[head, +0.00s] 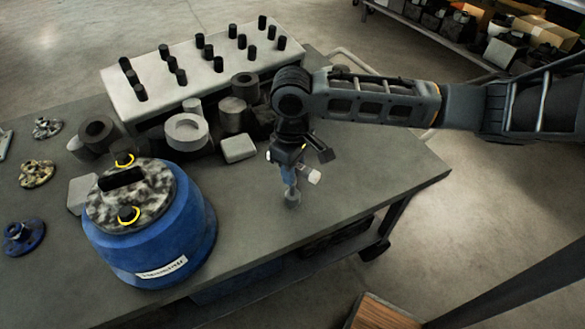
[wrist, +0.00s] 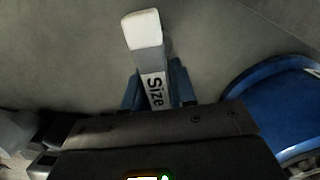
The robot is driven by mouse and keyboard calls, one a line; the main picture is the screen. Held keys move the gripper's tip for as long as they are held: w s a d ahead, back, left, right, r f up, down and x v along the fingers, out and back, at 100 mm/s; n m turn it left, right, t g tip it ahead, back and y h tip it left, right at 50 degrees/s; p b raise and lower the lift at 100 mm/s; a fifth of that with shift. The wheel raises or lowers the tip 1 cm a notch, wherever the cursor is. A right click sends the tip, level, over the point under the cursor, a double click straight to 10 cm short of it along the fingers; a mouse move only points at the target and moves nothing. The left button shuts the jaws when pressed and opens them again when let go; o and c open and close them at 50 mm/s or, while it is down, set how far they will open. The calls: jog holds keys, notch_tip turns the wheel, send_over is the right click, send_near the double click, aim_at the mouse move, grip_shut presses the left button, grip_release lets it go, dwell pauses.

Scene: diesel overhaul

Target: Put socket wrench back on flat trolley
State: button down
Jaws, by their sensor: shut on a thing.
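My gripper (head: 289,172) points down over the right part of the grey flat trolley (head: 385,175). It is shut on the socket wrench, whose pale end (head: 312,175) sticks out to the right. In the wrist view the wrench (wrist: 147,38) shows as a light bar with a white end and the print "Size", between the blue fingers of my gripper (wrist: 155,88). A small grey round part (head: 293,200) shows just below the fingers, close to the trolley top. I cannot tell whether it touches the surface. The rest of the wrench is hidden by the gripper.
A blue canister (head: 150,240) stands to the left of my gripper and also shows in the wrist view (wrist: 270,105). Behind are a white block with black pegs (head: 200,70), a pale ring (head: 187,132) and a small pale box (head: 239,148). The trolley's right side is clear.

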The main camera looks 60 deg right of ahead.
jog(key=shift+f+b, duration=0.5)
jog(key=shift+f, duration=0.5)
jog(key=shift+c, duration=1.4)
grip_release()
jog(key=shift+r, duration=0.1)
notch_tip(320, 180, up, 9)
jog(key=p, duration=0.8)
